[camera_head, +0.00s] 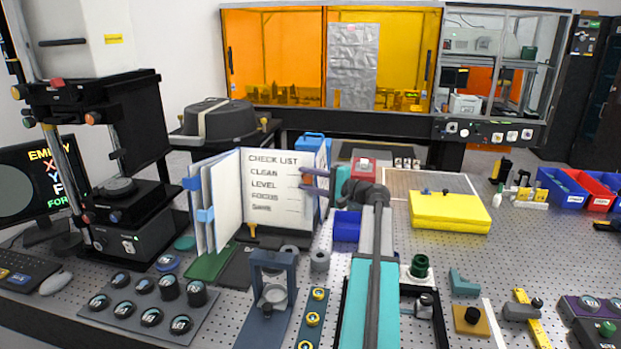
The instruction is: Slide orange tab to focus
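The flatness interferometer, a tall black instrument (135,115), stands at the left with a round stage above a dark base box. Small orange pieces show on its left side: an orange one (92,118) at mid height and a red-orange one (57,83) above it. I cannot tell which of them is the orange tab. My gripper (308,180) is near the middle, in front of the right edge of the checklist binder.
The open checklist binder (270,190) stands between my gripper and the instrument. A monitor (25,185) and keyboard (32,269) are at far left. Dark round-topped parts sit in a grey tray (120,325) in front. A yellow case (450,212) lies at right.

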